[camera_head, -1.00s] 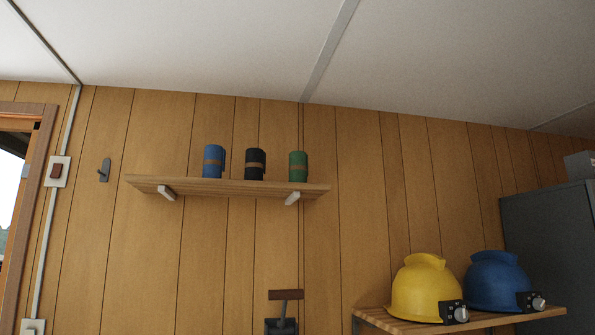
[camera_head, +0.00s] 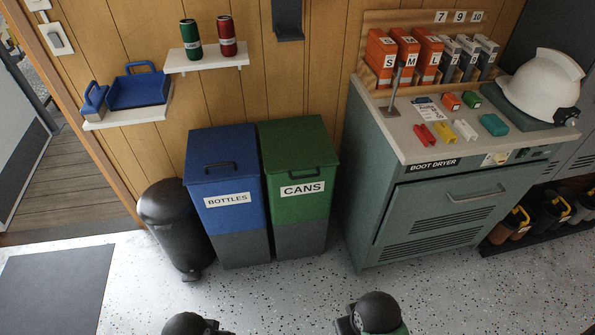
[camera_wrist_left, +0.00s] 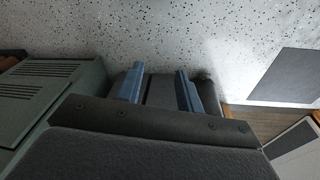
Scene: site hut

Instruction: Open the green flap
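The green flap (camera_head: 296,150) is the lid of the green bin (camera_head: 300,210) marked CANS, against the wood wall in the head view. It lies shut on the bin, with a dark handle (camera_head: 297,172) near its front edge. My left gripper (camera_wrist_left: 160,86) shows in the left wrist view with its two blue fingers apart. I see nothing held between them, and the flap cannot be made out there. The head view shows neither gripper.
A blue BOTTLES bin (camera_head: 228,215) stands directly left of the green one, with a black pedal bin (camera_head: 172,225) beyond. The boot dryer (camera_head: 420,220) is to the right. A shelf (camera_head: 207,58) with two cans hangs above. Speckled floor in front is clear.

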